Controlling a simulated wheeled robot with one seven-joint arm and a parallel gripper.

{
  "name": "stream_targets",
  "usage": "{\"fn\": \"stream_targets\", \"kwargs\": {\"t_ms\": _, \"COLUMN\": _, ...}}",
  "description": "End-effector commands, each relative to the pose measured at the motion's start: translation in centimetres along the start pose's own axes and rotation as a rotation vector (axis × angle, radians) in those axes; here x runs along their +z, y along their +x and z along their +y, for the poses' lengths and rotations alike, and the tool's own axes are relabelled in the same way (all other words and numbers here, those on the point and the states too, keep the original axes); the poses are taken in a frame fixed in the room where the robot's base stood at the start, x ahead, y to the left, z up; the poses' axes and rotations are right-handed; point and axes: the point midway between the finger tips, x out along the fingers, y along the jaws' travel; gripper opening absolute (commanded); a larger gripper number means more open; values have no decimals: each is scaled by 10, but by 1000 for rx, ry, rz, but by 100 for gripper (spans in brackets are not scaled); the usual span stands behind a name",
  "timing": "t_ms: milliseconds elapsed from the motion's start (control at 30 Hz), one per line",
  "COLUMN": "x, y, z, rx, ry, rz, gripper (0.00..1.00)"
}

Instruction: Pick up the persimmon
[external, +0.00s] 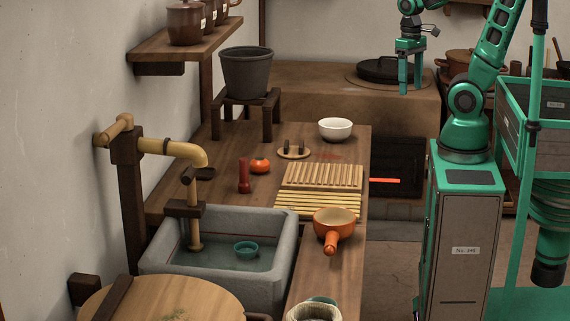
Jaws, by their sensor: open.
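The persimmon (260,166) is a small round orange fruit on the wooden counter. It sits just right of a dark red cylinder (243,175) and left of a slatted wooden rack (322,176). My gripper (411,88) is green, points downward and is open and empty. It is high at the upper right, in front of the stove, well apart from the persimmon.
A round wooden lid (293,154) and a white bowl (335,127) stand behind the rack. An orange pan (335,222) is at the counter's front. A stone sink (217,280) with a bamboo spout (175,150) lies front left. A grey bucket (246,72) stands on a stool behind.

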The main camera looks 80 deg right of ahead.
Motion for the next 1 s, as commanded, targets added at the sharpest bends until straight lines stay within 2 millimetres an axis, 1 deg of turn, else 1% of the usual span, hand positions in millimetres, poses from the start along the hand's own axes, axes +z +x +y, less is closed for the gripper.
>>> {"fn": "stream_targets", "kwargs": {"t_ms": 133, "x": 0, "y": 0, "z": 0, "rx": 0, "ry": 1, "rz": 0, "gripper": 68}}
{"fn": "stream_targets", "kwargs": {"t_ms": 167, "x": 6, "y": -4, "z": 4, "rx": -4, "ry": 2, "rz": 8, "gripper": 68}}
{"fn": "stream_targets", "kwargs": {"t_ms": 233, "x": 3, "y": -8, "z": 3, "rx": -1, "ry": 14, "rz": 14, "gripper": 68}}
{"fn": "stream_targets", "kwargs": {"t_ms": 267, "x": -2, "y": -10, "z": 1, "rx": 3, "ry": 22, "rz": 16, "gripper": 68}}
{"fn": "stream_targets", "kwargs": {"t_ms": 367, "x": -26, "y": -18, "z": -12, "rx": 22, "ry": 68, "rz": 18, "gripper": 68}}
{"fn": "stream_targets", "kwargs": {"t_ms": 467, "x": -59, "y": -26, "z": -33, "rx": 41, "ry": 132, "rz": 26, "gripper": 68}}
{"fn": "stream_targets", "kwargs": {"t_ms": 600, "x": -105, "y": -33, "z": -73, "rx": 56, "ry": 224, "rz": 39, "gripper": 68}}
{"fn": "stream_targets", "kwargs": {"t_ms": 667, "x": -123, "y": -33, "z": -92, "rx": 59, "ry": 261, "rz": 42, "gripper": 68}}
{"fn": "stream_targets", "kwargs": {"t_ms": 733, "x": -143, "y": -31, "z": -117, "rx": 59, "ry": 303, "rz": 45, "gripper": 68}}
{"fn": "stream_targets", "kwargs": {"t_ms": 767, "x": -152, "y": -30, "z": -128, "rx": 58, "ry": 322, "rz": 46, "gripper": 68}}
{"fn": "stream_targets", "kwargs": {"t_ms": 800, "x": -162, "y": -28, "z": -143, "rx": 56, "ry": 346, "rz": 47, "gripper": 68}}
{"fn": "stream_targets", "kwargs": {"t_ms": 867, "x": -177, "y": -24, "z": -165, "rx": 51, "ry": 384, "rz": 46, "gripper": 68}}
{"fn": "stream_targets", "kwargs": {"t_ms": 900, "x": -186, "y": -20, "z": -181, "rx": 47, "ry": 409, "rz": 44, "gripper": 68}}
{"fn": "stream_targets", "kwargs": {"t_ms": 967, "x": -199, "y": -14, "z": -206, "rx": 38, "ry": 446, "rz": 41, "gripper": 68}}
{"fn": "stream_targets", "kwargs": {"t_ms": 1000, "x": -207, "y": -10, "z": -223, "rx": 32, "ry": 471, "rz": 37, "gripper": 68}}
